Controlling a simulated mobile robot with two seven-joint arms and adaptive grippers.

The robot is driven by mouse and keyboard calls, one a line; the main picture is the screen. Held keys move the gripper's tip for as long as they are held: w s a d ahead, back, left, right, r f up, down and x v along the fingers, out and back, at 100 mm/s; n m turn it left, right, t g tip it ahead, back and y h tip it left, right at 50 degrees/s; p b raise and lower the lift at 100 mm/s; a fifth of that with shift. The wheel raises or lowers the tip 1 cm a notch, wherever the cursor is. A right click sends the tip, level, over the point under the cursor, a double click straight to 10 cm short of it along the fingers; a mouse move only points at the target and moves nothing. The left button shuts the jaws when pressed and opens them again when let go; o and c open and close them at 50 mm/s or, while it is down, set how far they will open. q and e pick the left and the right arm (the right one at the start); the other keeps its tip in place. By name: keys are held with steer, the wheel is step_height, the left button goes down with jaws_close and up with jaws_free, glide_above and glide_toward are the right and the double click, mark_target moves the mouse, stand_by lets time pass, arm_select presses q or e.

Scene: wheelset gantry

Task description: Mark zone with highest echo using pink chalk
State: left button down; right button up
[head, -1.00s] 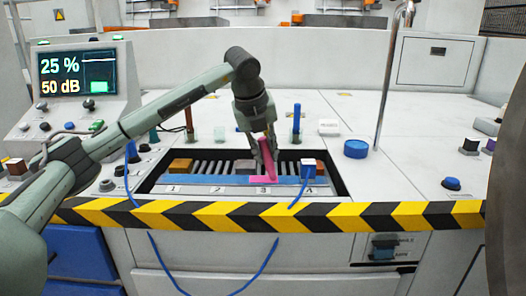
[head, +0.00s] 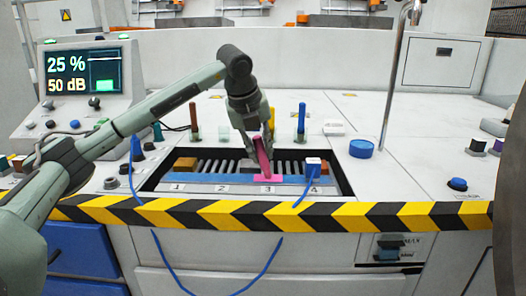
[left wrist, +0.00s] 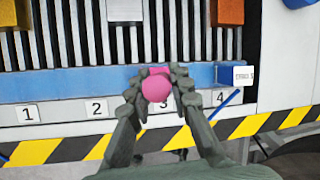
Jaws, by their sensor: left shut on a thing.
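The pink chalk (head: 262,155) is a thick stick, tilted, with its lower end at the blue strip (head: 210,179) by label 3. My left gripper (head: 258,136) is shut on it. The left wrist view shows the chalk's round end (left wrist: 156,88) between the fingers (left wrist: 157,98). A pink patch (head: 272,178) lies on the strip above label 3; whether the chalk touches it is unclear. The blue probe block (head: 313,168) with its cable sits at zone 4. The screen (head: 82,75) reads 25 % and 50 dB. My right gripper is out of view.
The strip runs along the front of a recessed slatted bay, behind a yellow-black edge (head: 400,215). An orange-brown block (head: 185,164) sits at the bay's left end. Coloured sticks, including a blue one (head: 301,122), stand behind. A blue round knob (head: 361,148) is to the right.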

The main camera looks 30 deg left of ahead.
arm_select(q)
steer(key=shift+s+a, duration=0.25)
steer(key=shift+a, duration=0.05)
steer(key=shift+a, duration=0.1)
steer(key=shift+s+a, duration=0.25)
steer(key=shift+a, duration=0.05)
steer(key=shift+a, duration=0.15)
steer(key=shift+s+a+b, duration=0.25)
steer(key=shift+a+b, duration=0.05)
steer(key=shift+b, duration=0.05)
steer(key=shift+r, duration=0.1)
step_height(320, 180, up, 7)
steer(key=p, duration=0.5)
steer(key=shift+p, duration=0.35)
